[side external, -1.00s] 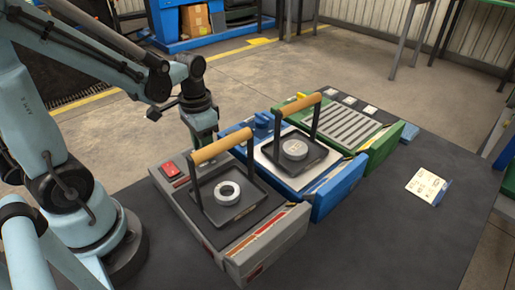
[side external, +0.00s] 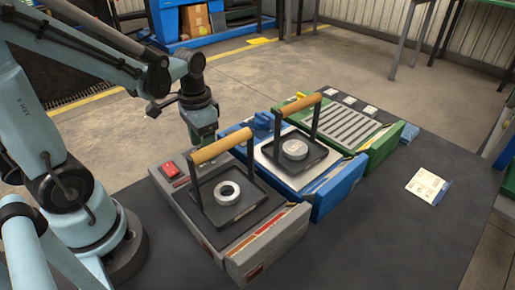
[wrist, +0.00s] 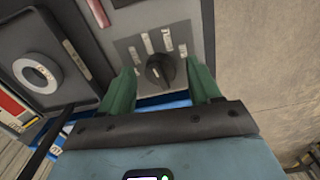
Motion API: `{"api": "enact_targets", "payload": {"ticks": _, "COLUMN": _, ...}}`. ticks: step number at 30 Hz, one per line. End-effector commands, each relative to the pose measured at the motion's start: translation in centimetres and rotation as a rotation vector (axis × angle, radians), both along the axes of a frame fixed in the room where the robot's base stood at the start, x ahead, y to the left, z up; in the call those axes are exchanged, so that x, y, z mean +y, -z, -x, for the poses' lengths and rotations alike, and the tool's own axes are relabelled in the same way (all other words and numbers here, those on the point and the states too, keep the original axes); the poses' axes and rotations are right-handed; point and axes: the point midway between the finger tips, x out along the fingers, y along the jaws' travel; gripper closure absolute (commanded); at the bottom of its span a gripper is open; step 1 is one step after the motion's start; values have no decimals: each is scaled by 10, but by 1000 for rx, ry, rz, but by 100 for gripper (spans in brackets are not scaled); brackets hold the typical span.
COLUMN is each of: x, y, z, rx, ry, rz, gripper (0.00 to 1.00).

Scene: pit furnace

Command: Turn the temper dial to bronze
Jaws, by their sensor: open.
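The temper dial (wrist: 160,71) is a black knob on a grey plate in the wrist view. Several pale marks (wrist: 166,40) fan around its far side; I cannot read them or tell which one the knob points at. My gripper (wrist: 162,88) is open, with one green finger on each side of the knob and a gap at both sides. In the side view my gripper (side external: 203,137) is at the back of the grey unit (side external: 256,252), behind the wooden handle. The dial is hidden there.
A tray (side external: 240,211) with an upright wooden handle (side external: 222,151) and a pale ring stands close to my gripper. A red switch (side external: 170,169) is beside it. A blue unit (side external: 338,187) and a green unit (side external: 383,150) stand to the right. A card (side external: 427,185) lies on the table.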

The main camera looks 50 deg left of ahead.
Motion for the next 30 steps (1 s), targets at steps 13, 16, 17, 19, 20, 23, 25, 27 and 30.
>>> {"api": "enact_targets", "payload": {"ticks": 13, "x": 0, "y": -57, "z": 0, "rx": 0, "ry": 0, "rz": 0, "gripper": 37}}
{"api": "enact_targets", "payload": {"ticks": 16, "x": 0, "y": -72, "z": 1, "rx": 0, "ry": 0, "rz": 0, "gripper": 37}}
{"api": "enact_targets", "payload": {"ticks": 17, "x": 0, "y": -76, "z": 0, "rx": 0, "ry": 0, "rz": 0, "gripper": 37}}
{"api": "enact_targets", "payload": {"ticks": 19, "x": 0, "y": -85, "z": 0, "rx": 0, "ry": 0, "rz": 0, "gripper": 37}}
{"api": "enact_targets", "payload": {"ticks": 20, "x": 0, "y": -89, "z": 1, "rx": 0, "ry": 0, "rz": 0, "gripper": 37}}
{"api": "enact_targets", "payload": {"ticks": 23, "x": 0, "y": -100, "z": 0, "rx": 0, "ry": 0, "rz": 0, "gripper": 37}}
{"api": "enact_targets", "payload": {"ticks": 25, "x": 0, "y": -106, "z": 0, "rx": 0, "ry": 0, "rz": 0, "gripper": 37}}
{"api": "enact_targets", "payload": {"ticks": 27, "x": 0, "y": -110, "z": 0, "rx": 0, "ry": 0, "rz": 0, "gripper": 37}}
{"api": "enact_targets", "payload": {"ticks": 30, "x": 0, "y": -113, "z": 0, "rx": 0, "ry": 0, "rz": 0, "gripper": 37}}
